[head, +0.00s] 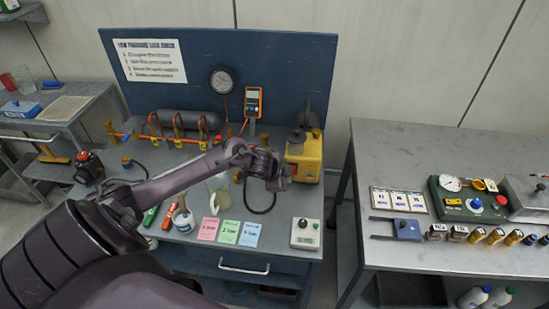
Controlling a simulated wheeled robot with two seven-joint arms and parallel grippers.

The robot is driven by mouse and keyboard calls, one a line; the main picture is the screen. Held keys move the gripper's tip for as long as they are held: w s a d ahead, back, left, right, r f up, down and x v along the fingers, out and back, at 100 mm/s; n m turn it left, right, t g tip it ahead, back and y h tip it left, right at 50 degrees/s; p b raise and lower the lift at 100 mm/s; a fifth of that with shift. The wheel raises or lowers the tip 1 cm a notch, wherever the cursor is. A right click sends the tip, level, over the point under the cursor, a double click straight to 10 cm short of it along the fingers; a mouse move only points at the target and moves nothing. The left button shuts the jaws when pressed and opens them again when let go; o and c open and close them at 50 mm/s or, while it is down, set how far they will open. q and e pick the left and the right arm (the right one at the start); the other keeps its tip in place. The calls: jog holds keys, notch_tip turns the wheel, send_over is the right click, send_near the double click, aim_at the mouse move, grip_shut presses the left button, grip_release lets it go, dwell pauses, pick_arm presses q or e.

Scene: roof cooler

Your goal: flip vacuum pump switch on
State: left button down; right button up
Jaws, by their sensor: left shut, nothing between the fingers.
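A yellow vacuum pump (309,148) with a dark top stands at the right end of the middle workbench (290,211). Its switch cannot be made out at this size. My left arm reaches across the bench from the lower left. My left gripper (287,177) is shut and empty, in front of the pump's lower left part in the picture. It covers some of that side. I cannot tell whether it touches the pump. My right gripper is not in view.
An orange manifold (170,138), a round gauge (222,80) and an orange meter (254,101) are behind my arm. Coloured cards (229,232) and a small white timer box (305,233) lie in front. A second bench (440,150) with a green device (468,204) stands right, across a gap.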

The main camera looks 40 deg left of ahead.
pick_arm(q)
jog(key=a+v, duration=0.1)
jog(key=v, duration=0.6)
jog(key=shift+b, duration=0.45)
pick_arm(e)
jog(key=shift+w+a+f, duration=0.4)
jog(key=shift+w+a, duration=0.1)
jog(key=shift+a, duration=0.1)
pick_arm(q)
jog(key=shift+d+r, duration=0.1)
jog(key=shift+r, duration=0.05)
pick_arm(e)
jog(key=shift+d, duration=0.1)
